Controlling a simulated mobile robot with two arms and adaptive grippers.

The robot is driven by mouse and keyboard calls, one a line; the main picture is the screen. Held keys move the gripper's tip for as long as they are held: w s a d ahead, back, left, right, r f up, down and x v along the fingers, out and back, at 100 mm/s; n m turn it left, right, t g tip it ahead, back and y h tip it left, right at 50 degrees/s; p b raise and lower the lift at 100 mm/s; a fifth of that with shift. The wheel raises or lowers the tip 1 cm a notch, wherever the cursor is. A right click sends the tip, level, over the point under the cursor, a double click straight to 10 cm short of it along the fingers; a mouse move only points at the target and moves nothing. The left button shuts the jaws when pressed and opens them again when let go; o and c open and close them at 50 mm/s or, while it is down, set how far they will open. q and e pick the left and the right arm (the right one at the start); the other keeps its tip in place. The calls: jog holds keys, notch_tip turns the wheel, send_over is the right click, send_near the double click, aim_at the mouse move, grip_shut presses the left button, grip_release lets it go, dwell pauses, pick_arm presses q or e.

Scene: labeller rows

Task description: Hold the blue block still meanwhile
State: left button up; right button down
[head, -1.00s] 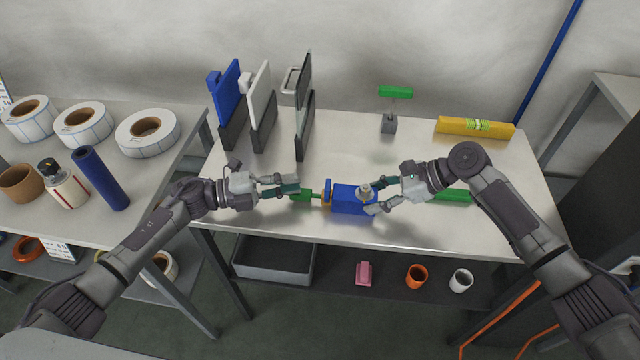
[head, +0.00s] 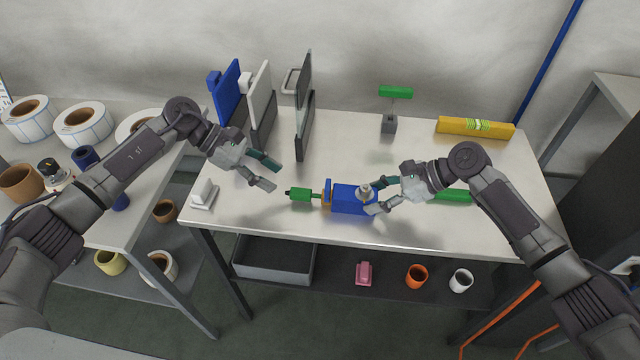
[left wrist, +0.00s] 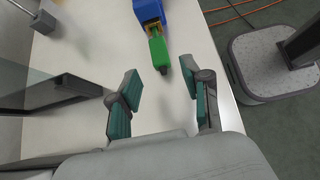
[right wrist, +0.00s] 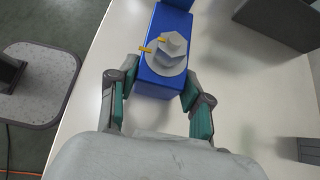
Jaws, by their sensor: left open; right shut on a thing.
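The blue block (head: 346,204) lies on the metal table near its front edge. A grey knob-like fitting (right wrist: 170,50) sits on its top. My right gripper (head: 372,197) is shut on the blue block, with one finger on each side of it. A green piece (head: 300,194) sticks out from the block's left end on a thin shaft; it also shows in the left wrist view (left wrist: 158,52). My left gripper (head: 272,175) is open and empty, above the table to the left of the green piece and apart from it.
Upright blue (head: 229,92), white (head: 260,95) and dark panels (head: 304,110) stand behind my left gripper. A small green-topped stand (head: 389,124) and a yellow level (head: 475,128) are at the back. A green bar (head: 453,196) lies by my right arm. The table's middle back is clear.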

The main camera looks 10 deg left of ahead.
aim_at(296, 191)
pick_arm(q)
jog(key=x, duration=0.8)
jog(key=shift+f, duration=0.1)
grip_shut()
